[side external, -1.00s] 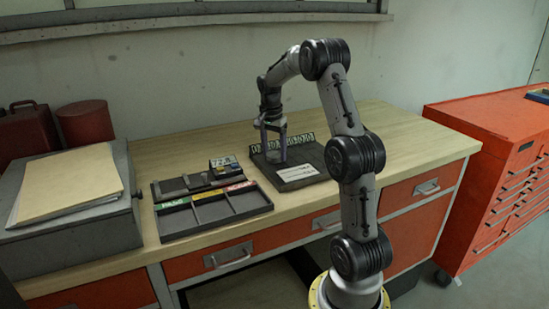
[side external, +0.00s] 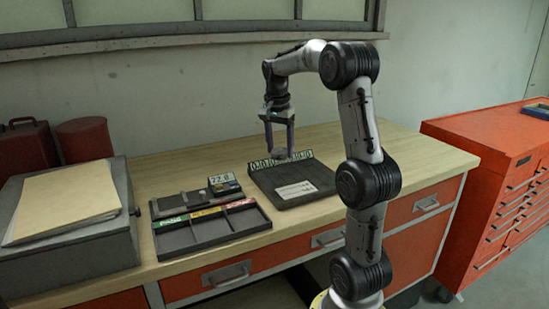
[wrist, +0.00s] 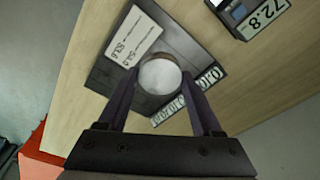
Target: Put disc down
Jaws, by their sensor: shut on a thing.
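My gripper (side external: 279,151) is shut on a round grey metal disc (wrist: 160,76), one finger on each side of it. The disc also shows between the fingertips in the side view (side external: 280,154), raised in the air. Below is a dark square board (side external: 265,180) with a white printed label (side external: 297,190) on its front part and a row of pale tags (side external: 283,159) along its back edge. In the wrist view the disc hides part of the board (wrist: 186,45).
Left of the board, a dark tray (side external: 209,224) has three compartments with green, red and yellow labels. Behind it sits a small device with a "72.8" display (side external: 222,179). A grey box (side external: 125,205) with a folder stands far left. Bench to the right is clear.

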